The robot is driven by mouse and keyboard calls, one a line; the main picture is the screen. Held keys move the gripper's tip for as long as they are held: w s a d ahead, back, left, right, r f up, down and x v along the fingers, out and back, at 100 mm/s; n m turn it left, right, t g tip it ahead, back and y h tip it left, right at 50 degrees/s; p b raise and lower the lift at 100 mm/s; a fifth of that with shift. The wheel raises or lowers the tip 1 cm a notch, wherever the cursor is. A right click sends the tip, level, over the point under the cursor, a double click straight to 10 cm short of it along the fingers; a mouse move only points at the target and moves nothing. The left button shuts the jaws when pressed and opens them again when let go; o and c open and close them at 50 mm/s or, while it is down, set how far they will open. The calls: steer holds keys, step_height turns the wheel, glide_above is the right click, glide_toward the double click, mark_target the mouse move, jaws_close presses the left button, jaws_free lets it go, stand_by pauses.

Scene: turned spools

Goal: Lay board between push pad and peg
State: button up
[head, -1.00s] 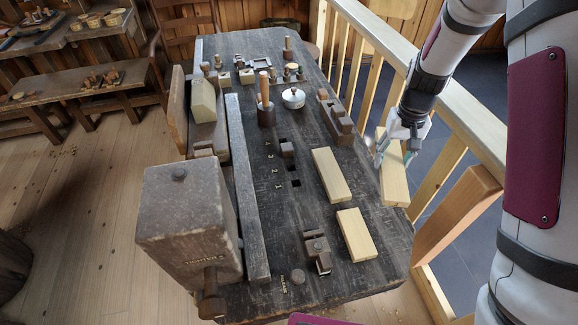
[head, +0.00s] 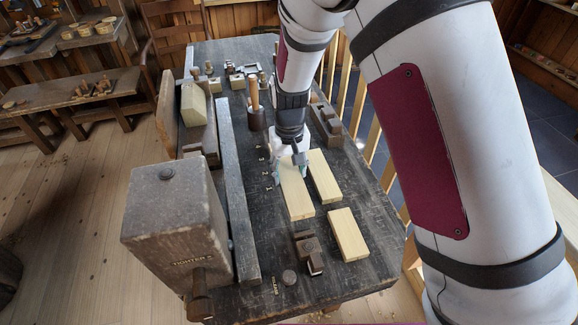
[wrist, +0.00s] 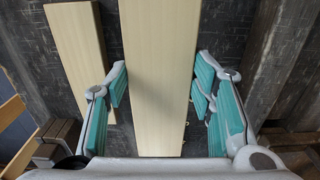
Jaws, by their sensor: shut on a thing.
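My gripper (head: 289,170) is shut on a pale board (head: 298,200), over the row of numbered holes. The board runs lengthwise along the bench. I cannot tell whether it touches the bench top. It also shows between the fingers in the wrist view (wrist: 158,60). A dark wooden block with a metal-edged face (head: 309,250), which looks like the push pad, sits just beyond the board's near end. The peg is not visible; my gripper and arm cover the far end of the hole row.
Two more pale boards lie on the bench, one beside the held board (head: 325,176) and one nearer (head: 347,236). A big vise block (head: 175,220) and a long rail (head: 235,190) stand left. Tools crowd the far end.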

mark_target(290, 184)
steer(key=shift+f+b, duration=1.05)
steer(key=shift+f, duration=2)
steer(key=shift+s, duration=0.1)
steer(key=o, duration=1.3)
steer(key=shift+o, duration=0.3)
steer(key=shift+d, duration=0.1)
steer(key=o, duration=0.4)
steer(key=shift+c, duration=0.2)
steer(key=shift+r+p, duration=1.7)
steer(key=shift+r, duration=2.25)
